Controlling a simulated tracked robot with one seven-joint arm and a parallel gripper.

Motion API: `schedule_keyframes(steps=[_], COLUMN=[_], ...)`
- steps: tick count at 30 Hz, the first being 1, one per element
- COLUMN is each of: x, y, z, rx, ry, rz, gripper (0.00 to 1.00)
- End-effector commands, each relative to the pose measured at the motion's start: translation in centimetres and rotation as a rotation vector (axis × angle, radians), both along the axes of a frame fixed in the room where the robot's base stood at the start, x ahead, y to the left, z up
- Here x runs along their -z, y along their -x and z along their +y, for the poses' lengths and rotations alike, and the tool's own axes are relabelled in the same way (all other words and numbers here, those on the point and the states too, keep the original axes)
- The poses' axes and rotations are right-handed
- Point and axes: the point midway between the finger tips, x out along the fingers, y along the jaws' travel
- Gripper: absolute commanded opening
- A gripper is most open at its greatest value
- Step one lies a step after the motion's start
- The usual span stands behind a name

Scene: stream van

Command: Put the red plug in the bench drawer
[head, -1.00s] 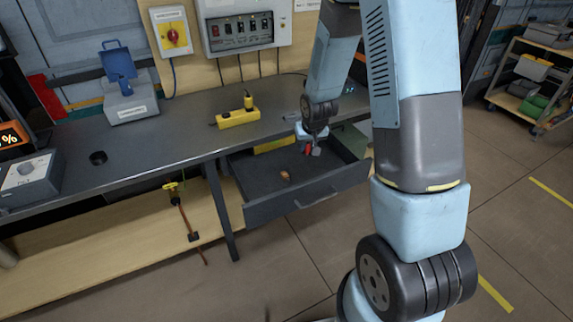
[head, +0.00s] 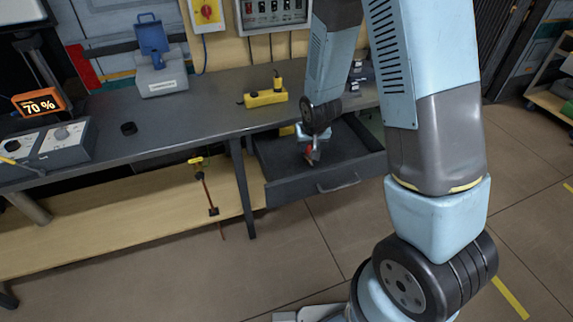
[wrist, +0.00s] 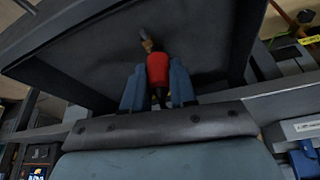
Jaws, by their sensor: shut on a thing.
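The red plug (wrist: 157,69) is between the two fingers of my gripper (wrist: 158,88) in the wrist view, and the fingers are shut on it. In the head view my gripper (head: 311,157) is over the open bench drawer (head: 283,189), with a bit of the red plug (head: 308,152) showing at its fingers. The dark drawer floor also shows behind the plug in the wrist view. A small brown thing (wrist: 147,43) shows just past the plug's tip. I cannot tell whether the plug touches the drawer floor.
The drawer sticks out under the grey bench top (head: 190,118). A yellow power strip (head: 266,98) lies on the bench above it. A blue-lidded box (head: 158,70), a black ring (head: 128,128) and a grey device (head: 65,140) stand further left. The floor before the drawer is clear.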

Motion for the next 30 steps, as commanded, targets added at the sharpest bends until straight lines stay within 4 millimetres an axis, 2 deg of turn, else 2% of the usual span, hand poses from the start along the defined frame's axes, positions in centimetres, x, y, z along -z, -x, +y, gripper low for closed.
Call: schedule_keyframes(steps=[4, 15, 25, 30], x=[1.0, 5.6, 7.0, 9.0], y=[-0.4, -1.2, -1.4, -1.4], z=[2.2, 5.8, 7.0, 6.9], rx=[-0.004, 0.001, 0.000, 0.003], ry=[0.001, 0.001, 0.001, 0.001], rz=[0.000, 0.000, 0.001, 0.002], gripper=[0.00, 0.00, 0.00, 0.00])
